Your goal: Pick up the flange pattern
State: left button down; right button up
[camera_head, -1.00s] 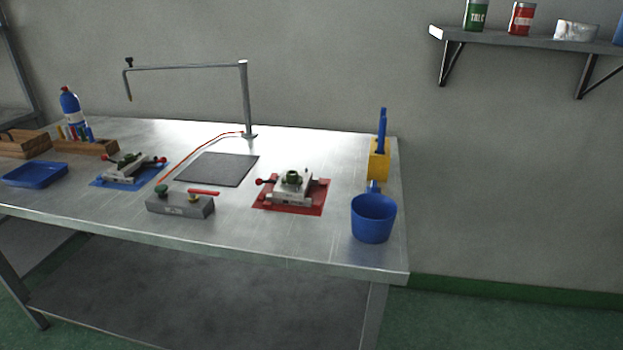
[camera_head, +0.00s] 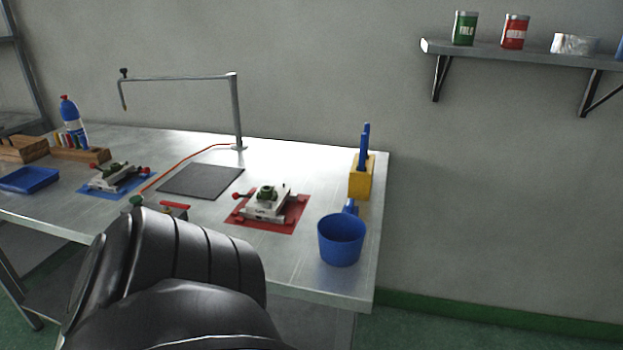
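I cannot clearly make out a flange pattern in this view. A clamped metal mould (camera_head: 264,203) with a green round part on top and red knobs sits on a red mat (camera_head: 292,217). A similar mould (camera_head: 110,177) sits on a blue mat (camera_head: 136,182) further left. A blue tray (camera_head: 30,181) at the far left looks empty. A large black segment of my own arm fills the lower left and hides most of the grey block with green and red knobs. Neither gripper shows.
A blue mug-like pot (camera_head: 341,242) stands near the right front edge, with a yellow holder (camera_head: 361,181) of blue-handled tools behind it. A dark flat pad (camera_head: 201,181) lies mid-table below a metal swing arm (camera_head: 237,112). Wooden racks (camera_head: 82,155) and a blue bottle (camera_head: 73,122) stand left.

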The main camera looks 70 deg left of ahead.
aim_at(267, 192)
jog(key=i, duration=0.25)
jog(key=u, duration=1.6)
